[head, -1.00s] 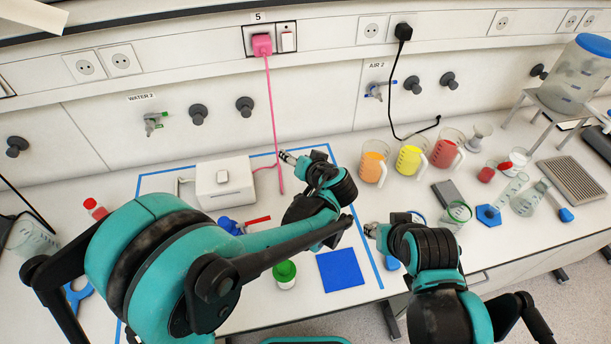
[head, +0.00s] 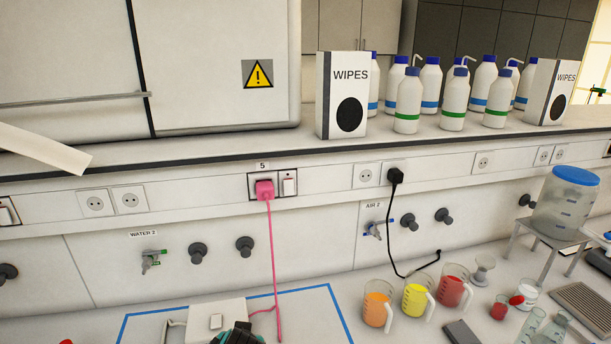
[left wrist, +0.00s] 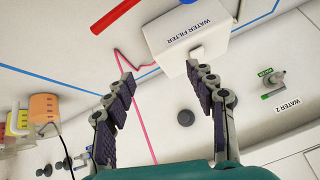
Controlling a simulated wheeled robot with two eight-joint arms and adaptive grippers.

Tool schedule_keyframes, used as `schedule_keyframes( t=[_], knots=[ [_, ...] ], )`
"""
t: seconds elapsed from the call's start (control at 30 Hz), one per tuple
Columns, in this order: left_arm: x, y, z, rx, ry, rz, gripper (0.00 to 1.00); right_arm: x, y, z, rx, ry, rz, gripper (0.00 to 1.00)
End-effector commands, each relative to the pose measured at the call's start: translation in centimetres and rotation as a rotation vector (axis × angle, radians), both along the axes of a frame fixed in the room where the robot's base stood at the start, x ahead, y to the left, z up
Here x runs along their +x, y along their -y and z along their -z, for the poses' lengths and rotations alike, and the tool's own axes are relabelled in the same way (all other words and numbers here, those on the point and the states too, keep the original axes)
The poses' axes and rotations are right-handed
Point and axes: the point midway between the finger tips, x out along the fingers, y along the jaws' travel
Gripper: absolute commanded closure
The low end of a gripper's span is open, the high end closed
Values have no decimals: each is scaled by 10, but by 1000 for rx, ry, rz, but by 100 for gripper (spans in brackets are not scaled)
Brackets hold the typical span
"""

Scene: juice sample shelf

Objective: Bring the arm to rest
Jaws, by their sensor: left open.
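My left gripper (left wrist: 160,80) is open in the left wrist view, its two dark padded fingers apart with nothing between them. The white water filter box (left wrist: 188,38) lies beyond the fingertips, near the right finger. In the head view only a small teal and black piece of my arm shows at the bottom edge, in front of the white box (head: 216,316); no fingers can be made out there. My right gripper is not in view.
Beakers of orange (head: 377,308), yellow (head: 416,301) and red (head: 453,289) liquid stand on the bench at right. A pink cord (head: 272,255) hangs from the wall socket. Wipes boxes (head: 343,95) and several white bottles (head: 408,100) stand on the shelf above.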

Motion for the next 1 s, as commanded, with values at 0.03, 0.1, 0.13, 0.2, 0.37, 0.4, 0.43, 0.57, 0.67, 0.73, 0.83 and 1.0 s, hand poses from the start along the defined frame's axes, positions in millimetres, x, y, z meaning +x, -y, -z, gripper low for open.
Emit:
schedule_keyframes(
  t=[0.03, 0.1, 0.13, 0.2, 0.37, 0.4, 0.43, 0.57, 0.67, 0.73, 0.83, 1.0],
  knots=[
    [-21, -13, 0, -29, -16, -3, 44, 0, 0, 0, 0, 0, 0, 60],
    [-43, -22, 0, -69, -33, 6, 44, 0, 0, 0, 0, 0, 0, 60],
    [-52, -24, 1, -84, -39, 10, 44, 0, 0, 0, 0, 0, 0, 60],
    [-70, -28, 3, -117, -44, 19, 44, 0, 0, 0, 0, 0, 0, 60],
    [-101, -32, 7, -179, -44, 35, 44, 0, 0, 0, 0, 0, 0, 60],
    [-108, -33, 9, -193, -42, 38, 44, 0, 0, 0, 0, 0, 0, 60],
    [-112, -33, 9, -201, -39, 41, 44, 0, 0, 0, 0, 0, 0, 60],
    [-114, -32, 33, -208, -37, 48, 44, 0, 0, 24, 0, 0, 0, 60],
    [-114, -32, 46, -208, -37, 48, 44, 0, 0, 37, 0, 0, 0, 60],
    [-114, -31, 52, -207, -37, 48, 44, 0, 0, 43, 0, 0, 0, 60],
    [-114, -32, 55, -207, -38, 47, 44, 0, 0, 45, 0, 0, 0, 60],
    [-113, -32, 53, -207, -38, 47, 44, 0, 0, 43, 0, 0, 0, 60]
  ],
)
